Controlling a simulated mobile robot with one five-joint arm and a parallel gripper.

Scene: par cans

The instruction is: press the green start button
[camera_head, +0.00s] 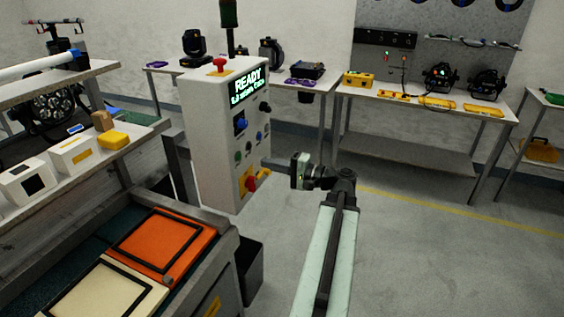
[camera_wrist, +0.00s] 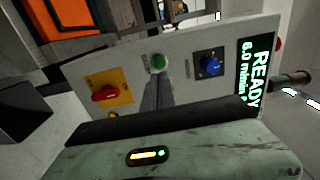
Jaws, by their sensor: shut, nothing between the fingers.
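The white control box (camera_head: 212,130) has a lit READY display (camera_head: 249,84). The green button (camera_head: 237,157) is on its front face, between a blue knob on a black plate (camera_head: 240,124) above and a red switch on a yellow plate (camera_head: 250,183) below. My gripper (camera_head: 265,162) is shut and empty, at the right of the green button in the head view. In the wrist view, the dark closed fingers (camera_wrist: 158,78) point at the panel, with tips just below the green button (camera_wrist: 159,62). I cannot tell whether they touch the panel.
More knobs (camera_head: 264,107) sit on the panel's right side. A red mushroom button (camera_head: 220,64) tops the box. A conveyor with an orange tray (camera_head: 164,242) runs at the lower left. The floor (camera_head: 420,230) right of my arm is clear.

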